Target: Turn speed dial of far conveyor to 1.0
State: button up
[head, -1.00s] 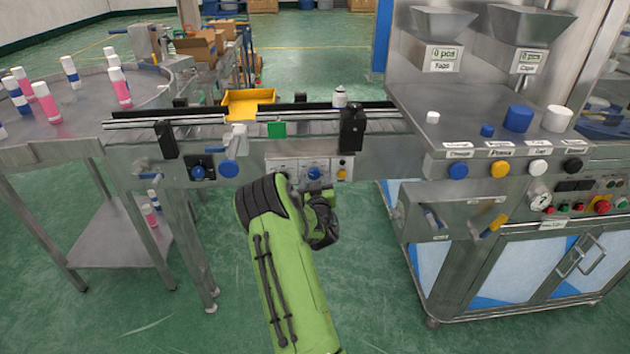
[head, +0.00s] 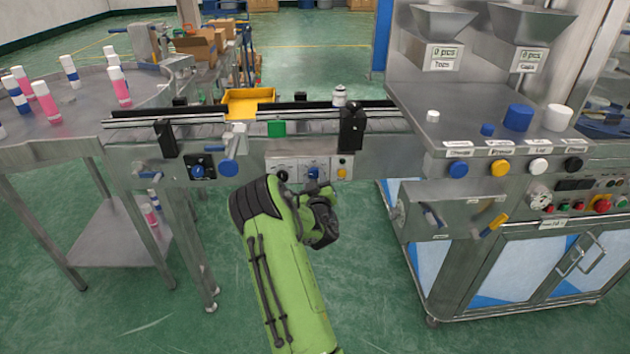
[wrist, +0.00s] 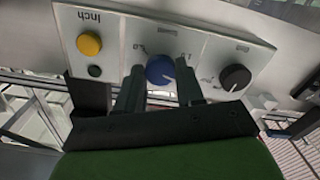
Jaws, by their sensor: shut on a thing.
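A blue dial (head: 313,173) sits in the middle of a small control panel on the conveyor's front.
A black knob (wrist: 235,77) and a yellow button (wrist: 89,43) marked "Inch" flank the dial closely. Another blue knob (head: 197,172) is on a panel further left. The crimping machine (head: 420,150) stands to the right. The floor below is clear.

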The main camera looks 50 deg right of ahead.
jog(key=n, duration=0.4)
jog(key=shift+n, duration=0.3)
jog(key=shift+n+p, duration=0.45)
jog(key=shift+n, duration=1.85)
jog(key=o, duration=1)
jog(key=shift+o, duration=0.2)
jog(key=b+v, duration=0.4)
jog(key=v, duration=1.2)
jog(key=shift+b, duration=0.3)
